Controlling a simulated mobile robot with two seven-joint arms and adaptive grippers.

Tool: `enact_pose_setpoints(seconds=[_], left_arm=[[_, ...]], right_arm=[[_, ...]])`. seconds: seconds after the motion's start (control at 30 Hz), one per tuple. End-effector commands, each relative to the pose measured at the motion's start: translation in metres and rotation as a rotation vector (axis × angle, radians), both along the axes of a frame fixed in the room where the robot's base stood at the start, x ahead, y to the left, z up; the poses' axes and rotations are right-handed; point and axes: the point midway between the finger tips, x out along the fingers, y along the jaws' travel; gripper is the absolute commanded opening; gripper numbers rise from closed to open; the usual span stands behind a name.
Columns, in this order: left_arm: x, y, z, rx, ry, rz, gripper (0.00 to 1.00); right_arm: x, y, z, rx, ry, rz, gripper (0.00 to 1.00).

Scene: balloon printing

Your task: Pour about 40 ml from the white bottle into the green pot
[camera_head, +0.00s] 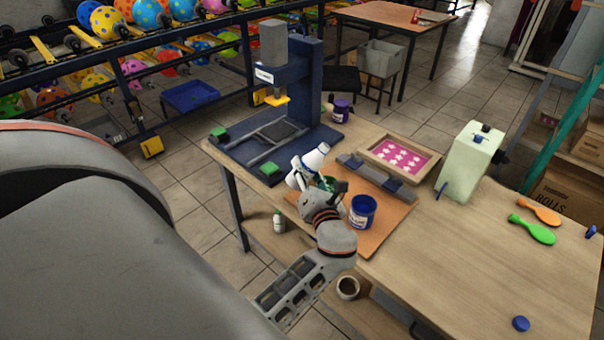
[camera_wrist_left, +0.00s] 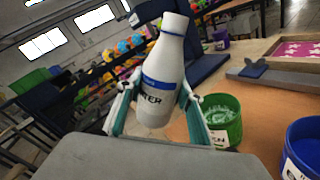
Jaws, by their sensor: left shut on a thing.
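The white bottle (camera_head: 313,161) with a blue band is held in my left gripper (camera_head: 317,182). In the left wrist view the bottle (camera_wrist_left: 163,75) sits between the two fingers (camera_wrist_left: 154,100), with dark lettering ending in "TER" on its body. It leans somewhat to the right in the head view, its top up. The green pot (camera_wrist_left: 222,120) stands on the worktable just right of the bottle in the wrist view, with pale contents and a white label. In the head view it is mostly hidden behind my gripper. I see no stream of liquid. My right gripper is not in view.
A blue pot (camera_head: 362,212) stands close to the right of my gripper on the orange board (camera_head: 389,226). A pink printing screen (camera_head: 400,157), a press (camera_head: 288,70), a purple pot (camera_head: 341,110) and a pale green machine (camera_head: 468,163) surround it.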

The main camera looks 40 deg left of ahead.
Motion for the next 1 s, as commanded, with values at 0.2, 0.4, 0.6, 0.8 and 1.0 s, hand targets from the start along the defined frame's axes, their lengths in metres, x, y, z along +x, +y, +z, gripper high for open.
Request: enact_pose_setpoints(seconds=[0.2,0.4,0.6,0.8,1.0], left_arm=[[0.001,0.000,0.001,-0.010,-0.017,0.001,0.10],[0.007,-0.005,-0.001,-0.075,-0.104,0.002,0.10],[0.017,-0.012,0.000,-0.180,-0.245,0.001,0.10],[0.017,-0.012,0.002,-0.189,-0.258,0.001,0.10],[0.023,-0.016,0.004,-0.228,-0.311,0.001,0.10]], right_arm=[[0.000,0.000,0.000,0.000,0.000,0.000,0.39],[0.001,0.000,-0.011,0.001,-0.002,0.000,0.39],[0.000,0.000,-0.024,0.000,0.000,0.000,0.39],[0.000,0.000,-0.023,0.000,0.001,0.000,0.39],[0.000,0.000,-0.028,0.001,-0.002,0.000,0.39]])
